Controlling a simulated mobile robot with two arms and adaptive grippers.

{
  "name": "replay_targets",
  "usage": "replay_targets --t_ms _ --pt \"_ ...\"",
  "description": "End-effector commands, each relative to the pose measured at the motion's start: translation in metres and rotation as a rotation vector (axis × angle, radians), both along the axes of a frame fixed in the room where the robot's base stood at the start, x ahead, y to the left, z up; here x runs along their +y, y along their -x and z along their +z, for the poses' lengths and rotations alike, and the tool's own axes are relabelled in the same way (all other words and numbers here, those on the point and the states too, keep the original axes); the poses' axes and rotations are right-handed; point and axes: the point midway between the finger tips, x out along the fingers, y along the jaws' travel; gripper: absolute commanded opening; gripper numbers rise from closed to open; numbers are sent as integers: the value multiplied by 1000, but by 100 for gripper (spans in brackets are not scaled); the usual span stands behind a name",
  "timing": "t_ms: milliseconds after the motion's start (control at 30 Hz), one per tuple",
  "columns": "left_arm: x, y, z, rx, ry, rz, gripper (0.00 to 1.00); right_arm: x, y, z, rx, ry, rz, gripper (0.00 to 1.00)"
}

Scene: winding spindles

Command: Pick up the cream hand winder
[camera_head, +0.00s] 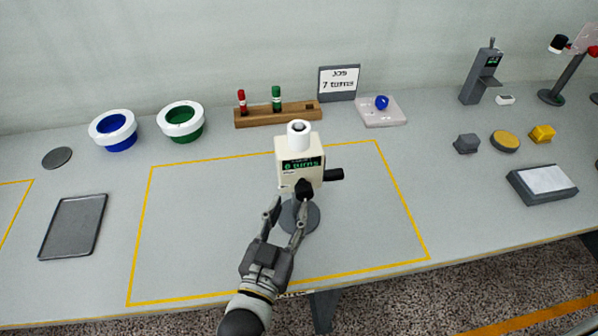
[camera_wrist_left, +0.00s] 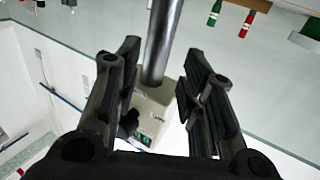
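The cream hand winder (camera_head: 290,160) stands upright on a round grey base (camera_head: 312,218) inside the yellow outline. It has a white top, a dark display reading "6 turns", and a black crank handle (camera_head: 333,175) on its right. My left gripper (camera_head: 286,214) is open in front of the winder's lower part, fingertips pointing at its stem. In the left wrist view, the winder's grey metal stem (camera_wrist_left: 162,42) shows between the open fingers (camera_wrist_left: 160,75), with the cream body (camera_wrist_left: 155,110) beyond. I cannot tell whether either finger touches it. My right gripper is out of view.
A wooden rack (camera_head: 262,117) with red and green spindles and a "JOB 7 turns" sign (camera_head: 339,80) stand behind. Blue (camera_head: 113,128) and green (camera_head: 181,121) white-rimmed bowls and a grey tray (camera_head: 73,225) are left. A grey scale-like block (camera_head: 541,183) is right. The outlined area left of the winder is clear.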

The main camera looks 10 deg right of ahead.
Motion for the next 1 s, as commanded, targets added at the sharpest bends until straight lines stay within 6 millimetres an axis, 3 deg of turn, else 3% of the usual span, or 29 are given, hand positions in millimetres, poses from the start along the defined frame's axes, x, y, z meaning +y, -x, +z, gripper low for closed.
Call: replay_targets --t_ms 133,500,800,1000 --pt "-5 -9 1 -1 0 0 37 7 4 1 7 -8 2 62" --pt "-28 -49 8 0 0 0 37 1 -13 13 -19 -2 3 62" --pt "-30 -52 6 1 0 0 37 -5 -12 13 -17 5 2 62" --pt "-30 -52 6 1 0 0 11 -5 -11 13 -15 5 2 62"
